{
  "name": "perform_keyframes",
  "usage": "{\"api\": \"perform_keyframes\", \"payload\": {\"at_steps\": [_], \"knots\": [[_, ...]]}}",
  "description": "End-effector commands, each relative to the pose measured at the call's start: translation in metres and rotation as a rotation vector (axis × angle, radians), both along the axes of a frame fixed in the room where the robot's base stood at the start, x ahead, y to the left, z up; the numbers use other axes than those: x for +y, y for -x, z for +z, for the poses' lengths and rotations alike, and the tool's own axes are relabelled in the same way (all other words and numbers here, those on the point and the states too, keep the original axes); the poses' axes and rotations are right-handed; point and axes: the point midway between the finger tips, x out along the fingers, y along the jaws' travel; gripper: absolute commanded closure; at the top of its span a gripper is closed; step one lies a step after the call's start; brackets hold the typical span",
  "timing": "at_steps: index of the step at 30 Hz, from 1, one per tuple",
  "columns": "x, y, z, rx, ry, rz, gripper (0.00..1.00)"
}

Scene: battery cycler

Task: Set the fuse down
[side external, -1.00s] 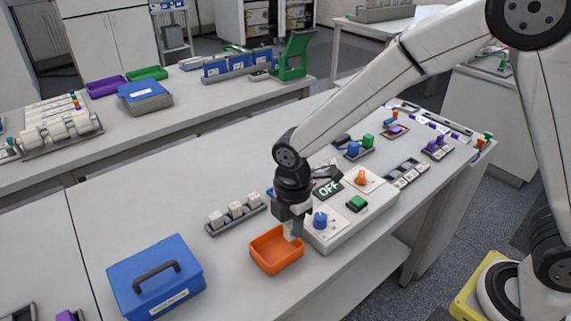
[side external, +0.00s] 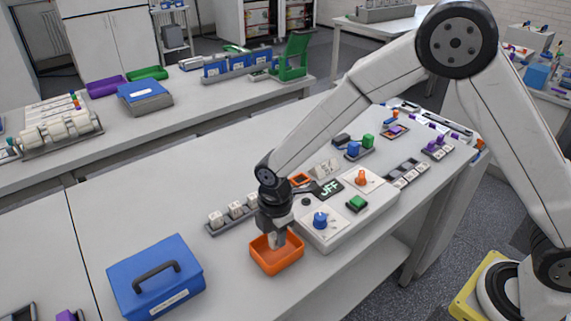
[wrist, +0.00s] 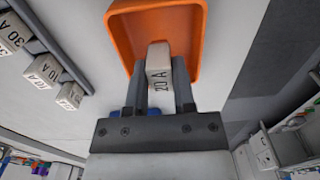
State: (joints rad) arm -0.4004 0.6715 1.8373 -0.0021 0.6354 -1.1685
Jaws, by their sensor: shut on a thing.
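My gripper (side external: 274,238) is shut on a pale fuse, and the fuse (wrist: 159,65) reads "20 A" or similar in the wrist view. It is held between the two grey fingers, with its end over the orange tray (wrist: 197,62). In the side view the fingertips are at the orange tray (side external: 277,266), within its opening. The fuse is mostly hidden there, and I cannot tell whether it touches the tray floor.
A rack with several white fuses (side external: 235,210) stands behind the tray. The cycler panel (side external: 345,217) with blue and orange knobs is to the right. A blue case (side external: 155,277) sits to the left. The bench between case and tray is clear.

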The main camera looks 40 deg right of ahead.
Motion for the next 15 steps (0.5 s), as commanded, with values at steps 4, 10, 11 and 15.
{"api": "perform_keyframes", "payload": {"at_steps": [4,10,11,15], "knots": [[0.0,0.0,-0.015,0.0,0.0,0.0,1.0],[0.0,0.0,-0.02,-0.002,-0.001,0.0,1.0],[0.0,0.0,-0.02,-0.002,-0.001,0.0,1.0],[0.0,0.0,-0.02,-0.002,-0.001,0.0,1.0]]}}
